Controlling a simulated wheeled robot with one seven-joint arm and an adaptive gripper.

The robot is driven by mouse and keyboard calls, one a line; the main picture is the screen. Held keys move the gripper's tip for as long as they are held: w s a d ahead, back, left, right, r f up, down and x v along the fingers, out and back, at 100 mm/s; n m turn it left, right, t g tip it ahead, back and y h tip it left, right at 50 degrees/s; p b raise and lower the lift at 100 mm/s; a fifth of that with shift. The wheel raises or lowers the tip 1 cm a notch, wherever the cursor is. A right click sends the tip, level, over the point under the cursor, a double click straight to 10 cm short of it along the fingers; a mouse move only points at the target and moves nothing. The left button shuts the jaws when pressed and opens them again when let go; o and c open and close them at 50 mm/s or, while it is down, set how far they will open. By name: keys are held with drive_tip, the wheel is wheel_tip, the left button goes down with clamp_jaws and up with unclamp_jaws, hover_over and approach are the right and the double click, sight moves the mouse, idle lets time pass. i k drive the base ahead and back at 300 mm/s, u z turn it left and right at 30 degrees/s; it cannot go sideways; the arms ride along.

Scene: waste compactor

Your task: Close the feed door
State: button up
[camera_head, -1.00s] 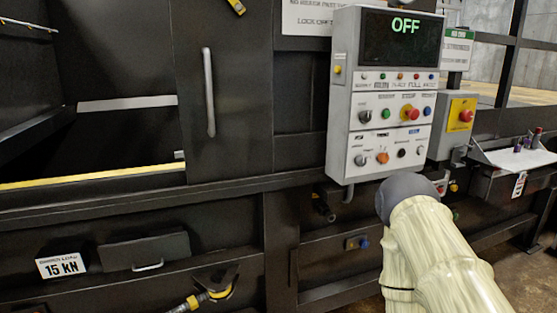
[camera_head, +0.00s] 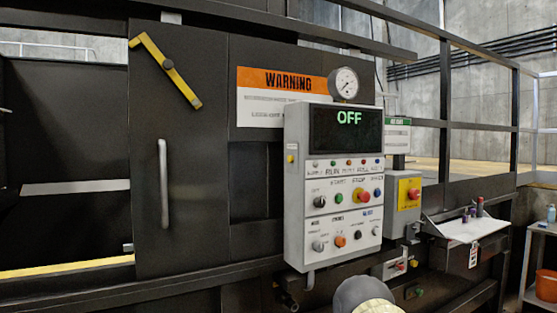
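The feed door (camera_head: 200,165) is a dark sliding panel with a light grey vertical bar handle (camera_head: 163,185). It stands at the right side of the feed opening (camera_head: 65,145), which shows open to its left, with a yellow sill edge (camera_head: 70,267) below. A yellow latch bar (camera_head: 165,72) sits slanted near the top of the door. Part of my arm shows at the bottom, right of centre; my gripper is out of view.
A grey control box (camera_head: 333,185) with an OFF display juts out right of the door. A shelf with an orange bucket (camera_head: 546,288) stands far right.

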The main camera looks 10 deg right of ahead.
sight(215, 65)
drive_tip(key=k, duration=1.25)
drive_tip(key=z, duration=0.85)
drive_tip(key=i, duration=1.3)
drive_tip(key=u, duration=0.7)
drive_tip(key=i, duration=0.55)
drive_tip(key=u, duration=0.65)
